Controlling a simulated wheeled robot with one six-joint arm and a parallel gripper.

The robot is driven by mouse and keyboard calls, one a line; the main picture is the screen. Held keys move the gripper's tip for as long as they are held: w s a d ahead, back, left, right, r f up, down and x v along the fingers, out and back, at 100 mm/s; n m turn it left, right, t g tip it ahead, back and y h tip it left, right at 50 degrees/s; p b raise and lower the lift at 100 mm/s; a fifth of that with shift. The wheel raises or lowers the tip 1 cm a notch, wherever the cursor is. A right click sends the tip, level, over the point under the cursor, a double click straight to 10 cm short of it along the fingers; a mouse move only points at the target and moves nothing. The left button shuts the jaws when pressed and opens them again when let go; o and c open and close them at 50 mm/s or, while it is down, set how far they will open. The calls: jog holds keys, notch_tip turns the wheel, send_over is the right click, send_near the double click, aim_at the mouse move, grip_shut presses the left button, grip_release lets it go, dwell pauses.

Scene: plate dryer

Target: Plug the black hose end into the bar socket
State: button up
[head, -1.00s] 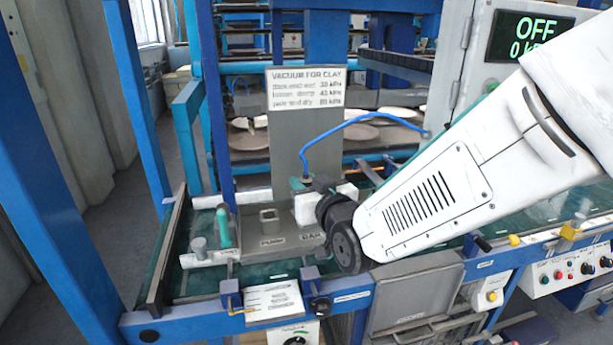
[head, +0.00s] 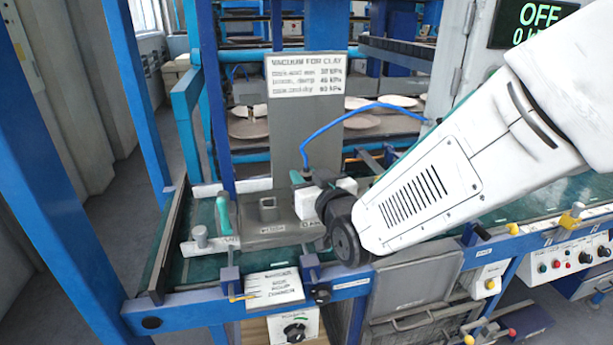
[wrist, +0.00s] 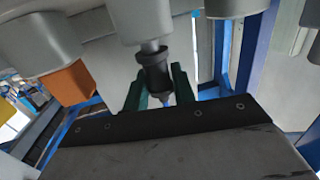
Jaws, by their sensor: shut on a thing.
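My gripper (head: 300,180) is low over the right part of a grey plate (head: 262,238). In the wrist view its two dark green fingers (wrist: 157,92) are shut on the black hose end (wrist: 153,72). A thin grey stem (wrist: 150,46) under a grey cylinder (wrist: 143,18) lines up with the hose end; I cannot tell whether they are joined. The blue hose (head: 345,114) arches from the gripper to the right. The plate has a square grey fitting (head: 268,208) and two labels; the right one is partly legible. The bar socket cannot be made out in the head view, where my gripper covers that area.
A teal-handled clamp (head: 222,218) and a grey post (head: 200,236) stand left of the plate. A grey sign board (head: 305,105) rises behind it. The control cabinet display (head: 525,28) reads OFF. In the wrist view, an orange block (wrist: 65,83) is at the left.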

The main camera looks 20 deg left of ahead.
jog(key=shift+f, duration=0.4)
dwell(0.3)
jog(key=o, duration=1.1)
jog(key=shift+c, duration=0.2)
jog(key=v, duration=0.8)
jog(key=shift+w, duration=0.1)
